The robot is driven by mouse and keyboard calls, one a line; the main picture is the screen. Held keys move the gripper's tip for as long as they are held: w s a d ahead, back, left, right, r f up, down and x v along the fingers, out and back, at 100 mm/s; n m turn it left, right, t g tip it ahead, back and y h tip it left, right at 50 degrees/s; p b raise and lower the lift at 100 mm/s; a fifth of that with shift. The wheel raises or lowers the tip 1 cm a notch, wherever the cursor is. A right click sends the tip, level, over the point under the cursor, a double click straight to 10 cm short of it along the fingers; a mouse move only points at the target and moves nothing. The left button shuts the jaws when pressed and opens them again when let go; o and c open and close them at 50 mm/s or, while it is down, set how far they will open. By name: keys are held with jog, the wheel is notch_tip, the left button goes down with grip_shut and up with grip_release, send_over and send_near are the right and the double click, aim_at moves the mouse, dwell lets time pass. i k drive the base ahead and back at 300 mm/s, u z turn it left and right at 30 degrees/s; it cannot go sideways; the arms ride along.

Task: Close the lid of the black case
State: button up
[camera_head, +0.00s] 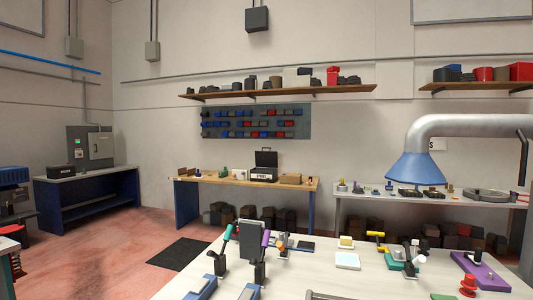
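A black case (264,174) stands on the wooden-topped bench (215,183) against the back wall, well away from me. Its dark lid (266,158) is raised upright at the back of the case. A pale label shows on the case front; its inside is too small to make out. My gripper is not in view, and nothing is seen touching the case.
A white table (325,262) with clamps, tools and a purple plate (481,270) fills the near foreground. A dark mat (178,253) lies on the reddish floor before the bench. Open floor (95,265) is at left. A blue-hooded duct (416,168) hangs at right.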

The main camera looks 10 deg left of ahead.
aim_at(263, 158)
jog(key=u, duration=2.15)
jog(key=i, duration=4.5)
jog(key=z, duration=2.85)
jog(key=i, duration=3.55)
